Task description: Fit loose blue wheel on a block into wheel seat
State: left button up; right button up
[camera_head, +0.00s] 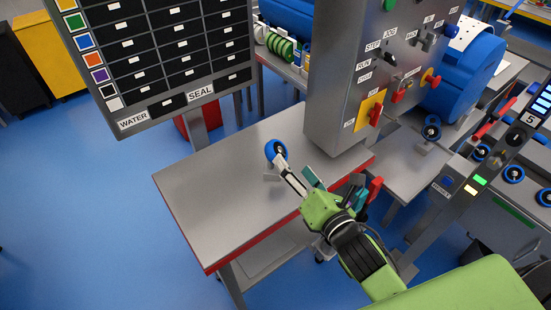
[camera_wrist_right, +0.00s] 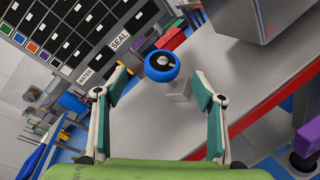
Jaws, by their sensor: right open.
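The loose blue wheel (camera_head: 276,149), with a dark hub, sits on a small grey block (camera_head: 271,177) on the steel table. In the right wrist view the wheel (camera_wrist_right: 161,66) shows on top of the pale block (camera_wrist_right: 178,90). My right gripper (camera_head: 296,171) is open and empty, on the near side of the wheel. In the right wrist view its two fingers (camera_wrist_right: 160,77) stand wide apart, with the wheel between and beyond them. I cannot pick out the wheel seat for sure. My left gripper is not in view.
The steel table (camera_head: 215,205) has a red edge and is mostly clear. A grey control cabinet (camera_head: 350,75) stands at its back right. A labelled board (camera_head: 165,55) stands at the back left. Other blue wheels (camera_head: 431,128) sit on equipment at the right.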

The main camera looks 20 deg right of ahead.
aim_at(280, 151)
jog(key=shift+w+a+f+p, duration=0.2)
jog(key=shift+w+f+p, duration=0.15)
jog(key=shift+w, duration=1)
jog(key=shift+w+a+f+p, duration=0.15)
jog(key=shift+w+f+p, duration=0.2)
jog(key=shift+w, duration=1)
jog(key=shift+w+a+f+p, duration=0.25)
jog(key=shift+w+p, duration=0.15)
jog(key=shift+w, duration=0.95)
jog(key=shift+d, duration=0.1)
jog(key=c, duration=1.6)
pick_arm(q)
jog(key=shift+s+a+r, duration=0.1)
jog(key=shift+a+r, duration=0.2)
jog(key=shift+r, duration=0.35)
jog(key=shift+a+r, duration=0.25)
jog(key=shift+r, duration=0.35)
pick_arm(e)
jog(key=shift+r, duration=0.15)
jog(key=shift+c, duration=0.8)
